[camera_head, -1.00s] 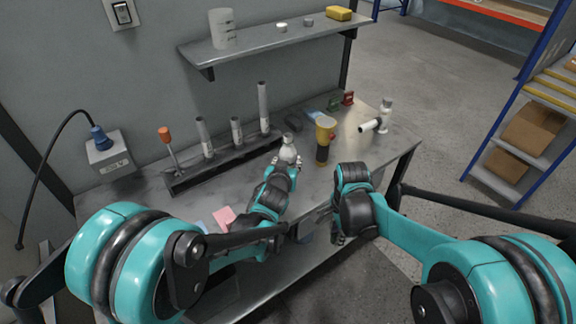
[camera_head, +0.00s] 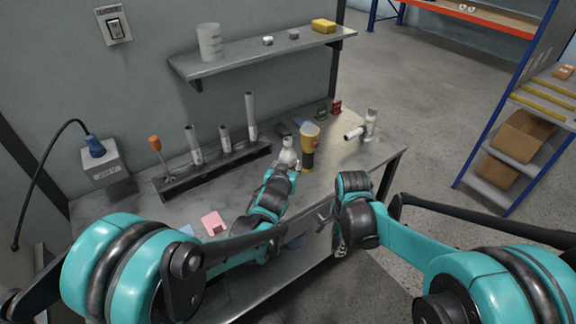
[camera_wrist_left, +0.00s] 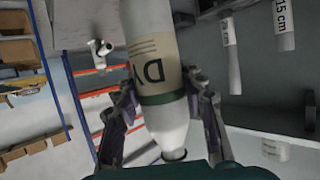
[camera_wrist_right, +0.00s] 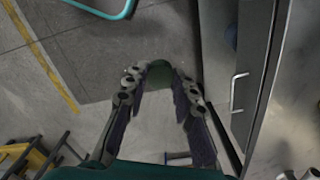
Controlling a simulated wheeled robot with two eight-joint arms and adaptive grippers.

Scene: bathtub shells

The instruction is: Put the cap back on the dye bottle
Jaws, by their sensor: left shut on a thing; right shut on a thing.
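The dye bottle (camera_head: 288,155) is white, with a beige label and a green band. My left gripper (camera_head: 286,169) is shut around it, near the back rack above the bench. In the left wrist view the bottle (camera_wrist_left: 150,60) lies between the fingers, and its tapered end with a dark-ringed mouth shows no cap. My right gripper (camera_head: 339,245) is at the bench's front edge, well apart from the bottle. In the right wrist view its fingers (camera_wrist_right: 160,82) are shut on a dark green round piece (camera_wrist_right: 158,74), which looks like the cap. The fingers partly hide it.
The metal bench (camera_head: 330,160) holds a rack (camera_head: 215,168) with several upright tubes, a yellow-and-black object (camera_head: 309,148), a white pipe fitting (camera_head: 366,128) and a pink pad (camera_head: 214,222). A wall shelf (camera_head: 260,55) is above. Open floor lies to the right.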

